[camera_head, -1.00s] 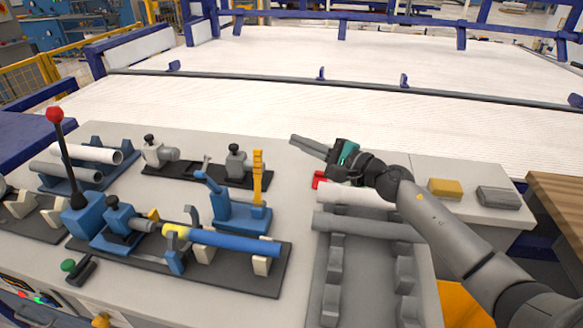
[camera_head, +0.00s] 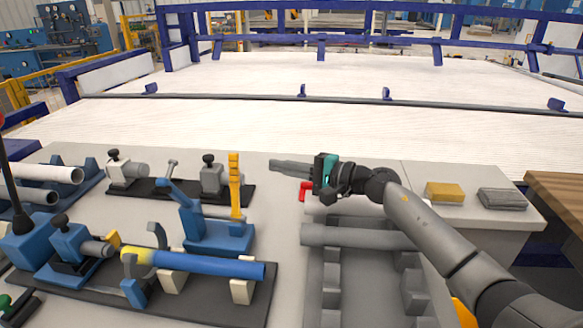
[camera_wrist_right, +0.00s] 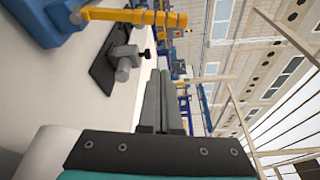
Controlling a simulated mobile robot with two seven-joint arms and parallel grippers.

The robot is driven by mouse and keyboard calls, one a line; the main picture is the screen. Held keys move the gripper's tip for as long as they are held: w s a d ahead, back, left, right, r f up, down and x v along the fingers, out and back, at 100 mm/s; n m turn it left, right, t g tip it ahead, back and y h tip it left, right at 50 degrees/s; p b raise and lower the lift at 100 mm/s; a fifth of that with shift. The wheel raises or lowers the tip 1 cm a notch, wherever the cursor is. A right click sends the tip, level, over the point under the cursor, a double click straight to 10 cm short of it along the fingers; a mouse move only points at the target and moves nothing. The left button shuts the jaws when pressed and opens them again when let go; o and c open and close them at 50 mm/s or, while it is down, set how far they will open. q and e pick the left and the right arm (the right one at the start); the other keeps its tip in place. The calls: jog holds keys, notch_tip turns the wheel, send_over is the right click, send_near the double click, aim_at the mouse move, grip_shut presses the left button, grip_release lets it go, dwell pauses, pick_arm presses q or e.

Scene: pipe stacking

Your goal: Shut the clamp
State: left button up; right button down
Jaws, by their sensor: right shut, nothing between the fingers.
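The clamp (camera_head: 215,235) has a blue base, a tilted blue arm and an upright yellow handle (camera_head: 235,185). It stands at the middle left of the bench. The handle also shows at the top of the right wrist view (camera_wrist_right: 130,16). My right gripper (camera_head: 272,165) is right of the handle and farther back, apart from it. Its grey fingers are together, empty and pointing left. In the right wrist view the fingers (camera_wrist_right: 160,78) lie side by side. My left gripper is not in view.
A blue pipe (camera_head: 205,264) with a yellow end lies on supports in front of the clamp. A dark plate with two grey fixtures (camera_head: 212,176) stands behind it. A pipe rack (camera_head: 325,270) is at right, near a red part (camera_head: 305,191). Bare bench lies between clamp and rack.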

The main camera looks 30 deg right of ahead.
aim_at(235, 189)
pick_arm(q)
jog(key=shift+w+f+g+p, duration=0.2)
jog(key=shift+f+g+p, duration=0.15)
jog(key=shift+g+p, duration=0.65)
pick_arm(e)
jog(key=w+a, duration=0.1)
jog(key=a, duration=0.5)
jog(key=shift+w+f, duration=0.15)
jog(key=shift+w, duration=0.25)
jog(key=shift+a, duration=0.1)
